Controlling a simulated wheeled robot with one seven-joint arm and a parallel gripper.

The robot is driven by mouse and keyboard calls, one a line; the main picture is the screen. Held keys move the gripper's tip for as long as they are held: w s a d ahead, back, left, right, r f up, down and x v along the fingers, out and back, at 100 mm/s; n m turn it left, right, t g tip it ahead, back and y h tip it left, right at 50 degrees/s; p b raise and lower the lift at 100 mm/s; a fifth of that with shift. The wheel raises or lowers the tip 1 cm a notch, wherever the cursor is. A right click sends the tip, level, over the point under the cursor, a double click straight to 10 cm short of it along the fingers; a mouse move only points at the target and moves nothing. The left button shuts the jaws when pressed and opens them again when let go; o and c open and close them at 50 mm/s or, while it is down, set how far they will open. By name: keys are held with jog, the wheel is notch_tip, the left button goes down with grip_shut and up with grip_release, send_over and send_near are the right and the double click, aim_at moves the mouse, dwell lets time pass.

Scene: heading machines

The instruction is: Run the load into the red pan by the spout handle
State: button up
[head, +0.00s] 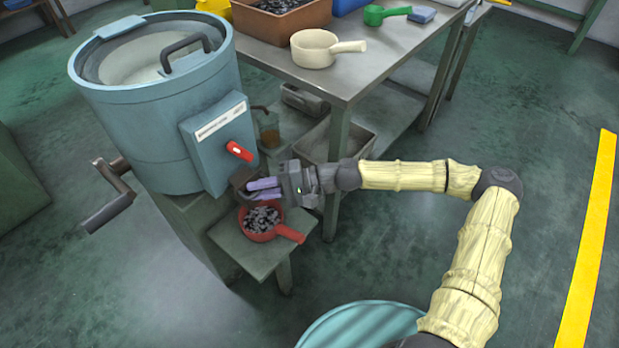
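The red pan (257,237) sits on a small stand under the spout and holds a heap of grey metal pieces (263,218). Its red handle sticks out to the right. The dark spout (241,178) comes out low on the blue drum machine (160,125). A red handle (239,151) is on the machine's box above the spout. My gripper (254,190) has purple fingers pointing left, just right of the spout and above the pan. The fingers look apart, with nothing seen between them. It is below the red handle and apart from it. Whether the fingertips touch the spout is unclear.
A metal table (350,82) behind holds a cream pan (314,50), a green scoop (384,14) and a brown bin (270,28). A crank (110,198) sticks out at the machine's left. The floor to the right is clear, with a yellow stripe (590,240).

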jog(key=p+v, duration=0.4)
jog(key=v, duration=1.3)
jog(key=shift+s+f, duration=0.1)
